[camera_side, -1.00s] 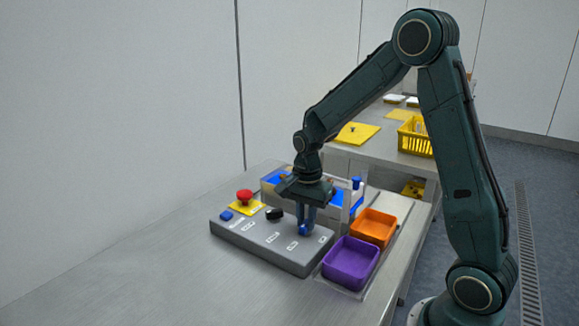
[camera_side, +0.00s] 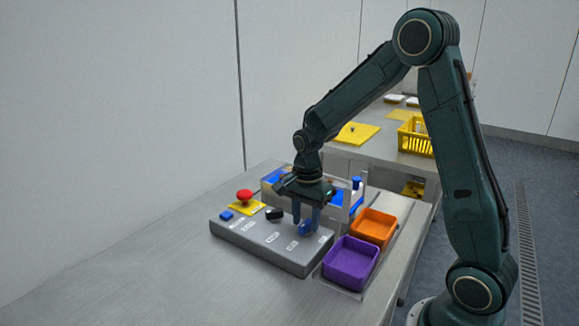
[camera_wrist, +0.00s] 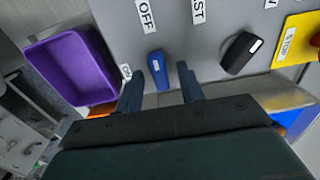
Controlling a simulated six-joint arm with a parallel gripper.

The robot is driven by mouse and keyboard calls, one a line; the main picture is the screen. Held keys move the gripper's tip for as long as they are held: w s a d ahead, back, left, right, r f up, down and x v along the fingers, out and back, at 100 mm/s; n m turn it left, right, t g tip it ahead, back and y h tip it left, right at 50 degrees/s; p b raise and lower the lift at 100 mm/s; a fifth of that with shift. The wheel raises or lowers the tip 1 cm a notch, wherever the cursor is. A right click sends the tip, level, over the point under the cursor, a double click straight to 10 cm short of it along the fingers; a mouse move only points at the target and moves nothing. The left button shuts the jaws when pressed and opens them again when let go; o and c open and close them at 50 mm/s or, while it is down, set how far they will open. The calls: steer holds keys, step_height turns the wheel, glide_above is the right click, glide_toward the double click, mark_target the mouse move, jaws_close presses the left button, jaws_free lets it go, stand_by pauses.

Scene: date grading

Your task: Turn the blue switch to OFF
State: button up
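The blue switch (camera_wrist: 158,72) is an elongated knob with a pale mark on the grey control box (camera_side: 262,246). In the wrist view its long axis runs up toward the OFF label (camera_wrist: 146,15); a partly hidden ON label (camera_wrist: 126,72) lies to its left. In the side view the blue switch (camera_side: 305,229) is between the fingers of my gripper (camera_side: 306,223). My gripper is open, its fingers on either side of the switch with visible gaps in the wrist view.
A black knob (camera_wrist: 240,52) is to the right in the wrist view. A red stop button (camera_side: 244,196) on yellow and a blue button (camera_side: 227,215) are on the box's left. Purple (camera_side: 351,263) and orange (camera_side: 373,228) trays stand close on the right.

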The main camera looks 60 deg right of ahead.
mark_target(307, 224)
step_height(307, 224, up, 14)
stand_by(0.9)
steer(key=shift+f, duration=0.1)
steer(key=s+a+r+n+t, duration=0.1)
steer(key=s+a+n, duration=0.3)
steer(key=s+n, duration=0.5)
steer(key=s+a+r+n+t, duration=0.2)
steer(key=s+a+n+t, duration=0.2)
steer(key=s+n, duration=0.5)
steer(key=shift+s+a+r+t, duration=0.15)
steer(key=shift+s+a+t, duration=0.15)
steer(key=shift+s+a, duration=0.5)
